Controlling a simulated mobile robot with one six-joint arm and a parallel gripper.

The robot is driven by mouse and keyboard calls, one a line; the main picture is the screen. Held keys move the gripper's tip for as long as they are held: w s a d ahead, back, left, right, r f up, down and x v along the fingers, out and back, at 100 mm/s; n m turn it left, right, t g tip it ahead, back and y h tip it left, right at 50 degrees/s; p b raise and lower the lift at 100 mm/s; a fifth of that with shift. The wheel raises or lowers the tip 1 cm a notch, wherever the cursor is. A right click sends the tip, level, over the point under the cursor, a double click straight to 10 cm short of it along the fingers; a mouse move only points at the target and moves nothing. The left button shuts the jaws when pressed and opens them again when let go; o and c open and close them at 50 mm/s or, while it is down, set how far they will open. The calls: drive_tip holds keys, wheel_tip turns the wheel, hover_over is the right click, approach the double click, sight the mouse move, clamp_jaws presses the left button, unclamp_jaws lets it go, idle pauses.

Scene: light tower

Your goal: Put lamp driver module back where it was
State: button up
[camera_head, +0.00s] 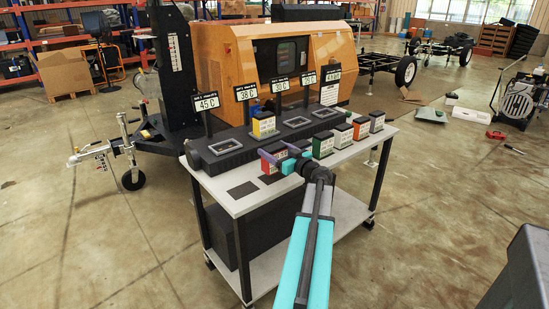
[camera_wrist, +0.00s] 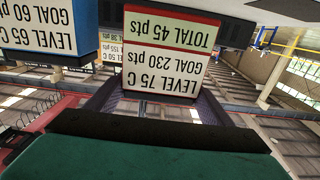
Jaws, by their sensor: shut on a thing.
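My gripper (camera_head: 272,158) is over the near side of the cart top, its purple fingers closed around a red module (camera_head: 268,166). In the wrist view the red module (camera_wrist: 163,52) sits between the fingers, its label upside down, reading LEVEL 75 C, GOAL 230 pts, TOTAL 45 pts. Which module is the lamp driver cannot be read from the labels. A black socket bench (camera_head: 222,150) runs along the back of the cart top. A yellow module (camera_head: 263,125) stands in one socket; other sockets look empty. Whether the held module touches the cart top is unclear.
Green (camera_head: 322,146) and red (camera_head: 361,128) modules stand in a row to the right of my gripper. A blue module (camera_wrist: 45,28) shows in the wrist view. A bare dark square (camera_head: 242,190) lies at the left of the cart top. Temperature signs (camera_head: 205,101) rise behind the bench.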

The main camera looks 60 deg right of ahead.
drive_tip(key=shift+f, duration=1.5)
drive_tip(key=shift+f, duration=0.1)
drive_tip(key=o, duration=1.5)
drive_tip(key=shift+s+a, duration=0.1)
drive_tip(key=shift+s, duration=0.2)
drive_tip(key=v, duration=1.1)
drive_tip(key=shift+s+a, duration=0.1)
drive_tip(key=shift+s, duration=0.05)
drive_tip(key=shift+s, duration=0.1)
